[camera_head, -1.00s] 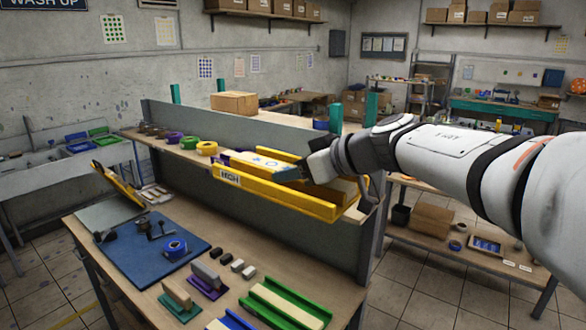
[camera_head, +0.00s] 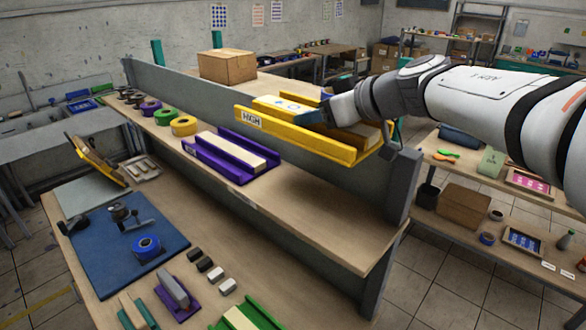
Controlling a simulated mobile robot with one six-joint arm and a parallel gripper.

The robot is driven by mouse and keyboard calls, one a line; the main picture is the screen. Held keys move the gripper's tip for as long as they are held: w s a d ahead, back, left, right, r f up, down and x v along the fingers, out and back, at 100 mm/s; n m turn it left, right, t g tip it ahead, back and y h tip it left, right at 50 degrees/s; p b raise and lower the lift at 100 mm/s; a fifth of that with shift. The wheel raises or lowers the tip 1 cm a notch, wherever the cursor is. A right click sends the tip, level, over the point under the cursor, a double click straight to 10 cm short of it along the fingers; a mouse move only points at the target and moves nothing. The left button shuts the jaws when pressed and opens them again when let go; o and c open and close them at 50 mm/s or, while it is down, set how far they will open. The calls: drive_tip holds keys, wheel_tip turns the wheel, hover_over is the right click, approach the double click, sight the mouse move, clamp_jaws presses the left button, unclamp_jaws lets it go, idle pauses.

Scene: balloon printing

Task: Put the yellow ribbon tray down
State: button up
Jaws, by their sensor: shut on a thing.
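The yellow ribbon tray (camera_head: 300,138) is a long open channel with a white "HIGH" label at its left end and a pale block inside. It is in the upper middle of the head view, in front of the grey divider, and looks raised above the wooden shelf (camera_head: 320,210). My gripper (camera_head: 322,116) is over the tray's middle and shut on it. The fingertips are partly hidden by the tray and its contents. A purple tray (camera_head: 225,158) with a pale strip lies on the shelf to the left, below the yellow one.
The shelf right of the purple tray is bare up to the grey end post (camera_head: 402,185). Green and yellow tape rolls (camera_head: 184,125) stand left of it. A cardboard box (camera_head: 228,66) sits behind the divider (camera_head: 180,92). A blue mat (camera_head: 128,240) lies on the lower bench.

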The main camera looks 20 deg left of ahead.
sight(315, 205)
wheel_tip(315, 205, down, 18)
drive_tip(key=shift+w+d+r, duration=0.1)
drive_tip(key=shift+r, duration=0.1)
idle(0.4)
drive_tip(key=o, duration=1.2)
drive_tip(key=shift+f, duration=0.2)
drive_tip(key=shift+c, duration=0.2)
